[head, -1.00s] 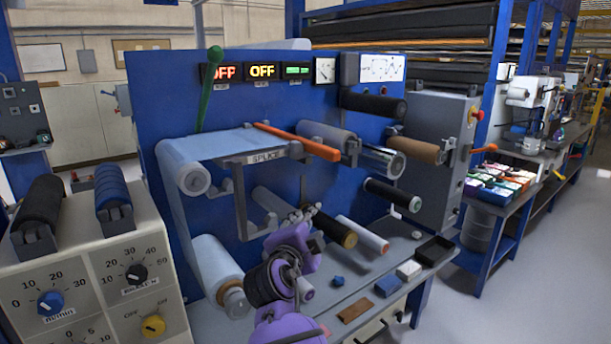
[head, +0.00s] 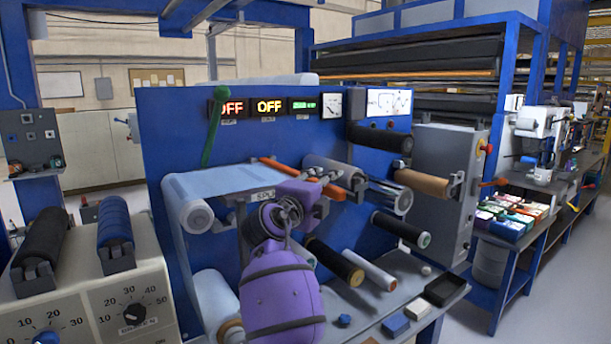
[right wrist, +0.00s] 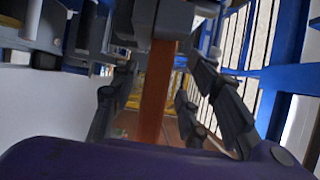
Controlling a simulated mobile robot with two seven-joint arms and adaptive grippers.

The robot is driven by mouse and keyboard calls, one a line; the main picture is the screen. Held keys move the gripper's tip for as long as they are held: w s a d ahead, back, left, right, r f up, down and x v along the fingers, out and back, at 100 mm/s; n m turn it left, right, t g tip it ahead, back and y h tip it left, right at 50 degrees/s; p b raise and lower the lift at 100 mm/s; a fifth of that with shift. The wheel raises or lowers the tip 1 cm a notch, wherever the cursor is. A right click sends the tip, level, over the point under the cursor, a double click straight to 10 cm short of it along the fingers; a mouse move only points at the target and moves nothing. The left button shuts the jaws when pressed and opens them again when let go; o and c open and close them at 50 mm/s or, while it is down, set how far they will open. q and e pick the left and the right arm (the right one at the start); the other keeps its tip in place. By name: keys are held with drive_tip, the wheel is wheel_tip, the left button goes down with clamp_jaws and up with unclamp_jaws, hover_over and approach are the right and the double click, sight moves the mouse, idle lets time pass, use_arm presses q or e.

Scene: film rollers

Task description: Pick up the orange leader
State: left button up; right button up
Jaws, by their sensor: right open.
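The orange leader (head: 280,166) is a thin orange bar. In the right wrist view the leader (right wrist: 155,95) runs lengthwise between the two open fingers (right wrist: 160,100). Whether a finger touches it cannot be told. My left gripper is not in view.
A grey roller (head: 333,172) sits close right of the leader, with a clear-ended roller (head: 390,196) beyond it. A green lever (head: 213,125) rises at left. Black and white rollers (head: 335,262) stick out below. Small boxes (head: 395,325) lie on the lower shelf.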

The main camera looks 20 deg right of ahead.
drive_tip(key=shift+w+d+f, duration=0.1)
drive_tip(key=shift+w+d, duration=0.15)
drive_tip(key=shift+w, duration=0.05)
drive_tip(key=shift+f, duration=0.1)
drive_tip(key=c, duration=0.9)
clamp_jaws()
